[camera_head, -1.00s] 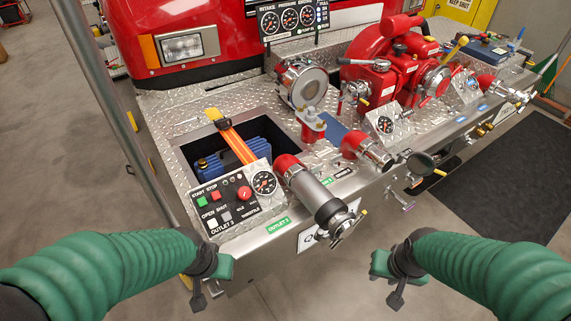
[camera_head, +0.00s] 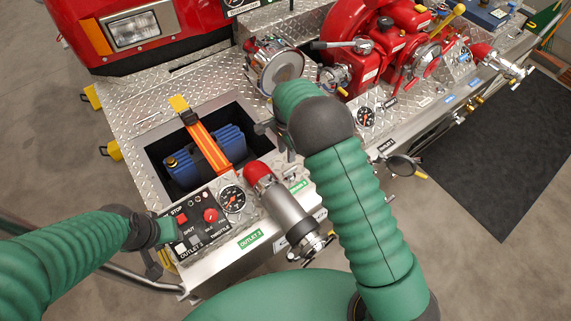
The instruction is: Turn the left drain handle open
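My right arm reaches up across the middle of the head view and bends at a black joint. My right gripper (camera_head: 275,134) is partly hidden behind that arm, over the panel near the right edge of the battery opening. My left gripper (camera_head: 158,256) is at the lower left, by the left end of the control panel; its fingers are hard to make out. A small metal handle (camera_head: 390,198) shows under the front edge of the bumper, right of my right forearm, apart from both grippers. I cannot tell if it is the left drain handle; other handles may be hidden.
The silver and red outlet pipe (camera_head: 285,208) juts forward between my arms. The control panel (camera_head: 187,225) and a gauge (camera_head: 233,199) lie left of it. The red pump (camera_head: 405,50) stands behind right. A dark cap (camera_head: 402,165) hangs at the front edge.

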